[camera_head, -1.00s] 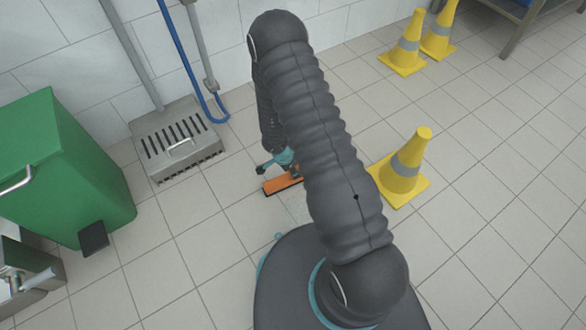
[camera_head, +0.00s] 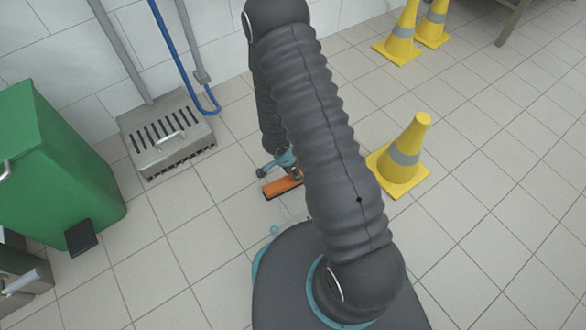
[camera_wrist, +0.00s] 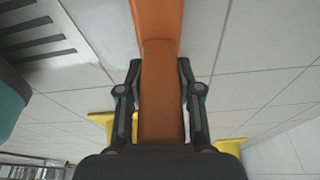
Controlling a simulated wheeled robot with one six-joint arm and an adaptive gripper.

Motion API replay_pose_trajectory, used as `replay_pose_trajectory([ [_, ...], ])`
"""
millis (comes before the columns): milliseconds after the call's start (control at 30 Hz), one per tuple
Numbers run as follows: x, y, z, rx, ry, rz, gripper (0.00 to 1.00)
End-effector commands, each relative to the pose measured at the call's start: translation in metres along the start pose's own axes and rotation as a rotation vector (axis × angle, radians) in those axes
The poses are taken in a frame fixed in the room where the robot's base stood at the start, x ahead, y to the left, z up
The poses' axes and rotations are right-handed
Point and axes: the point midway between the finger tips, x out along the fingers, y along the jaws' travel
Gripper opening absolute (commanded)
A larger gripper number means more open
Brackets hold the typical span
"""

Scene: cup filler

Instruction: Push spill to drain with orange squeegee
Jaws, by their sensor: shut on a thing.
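The orange squeegee (camera_head: 283,187) is low at the floor in the head view, left of my arm, its right end partly hidden by the arm. In the wrist view the orange squeegee (camera_wrist: 160,105) runs up between the fingers of my gripper (camera_wrist: 160,78), which is shut on it. The spill (camera_head: 288,214) is a faint clear patch on the tiles just below the squeegee in the picture, hard to make out. The drain (camera_head: 182,152) is a grey metal housing with dark slots, against the wall up and left of the squeegee. Its slots also show in the wrist view (camera_wrist: 35,42).
A green bin (camera_head: 75,165) with a black pedal stands at left. A yellow cone (camera_head: 405,155) stands right of my arm; two more (camera_head: 400,45) are farther back. A blue hose (camera_head: 180,60) and grey pipes come down by the drain. Tiles between squeegee and drain look clear.

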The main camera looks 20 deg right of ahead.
Motion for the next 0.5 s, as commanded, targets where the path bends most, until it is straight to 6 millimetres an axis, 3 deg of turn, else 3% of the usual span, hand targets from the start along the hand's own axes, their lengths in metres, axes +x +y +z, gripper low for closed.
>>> replay_pose_trajectory([
  [500,0.002,0.027,-0.001,0.000,0.000,0.001,0.00],
])
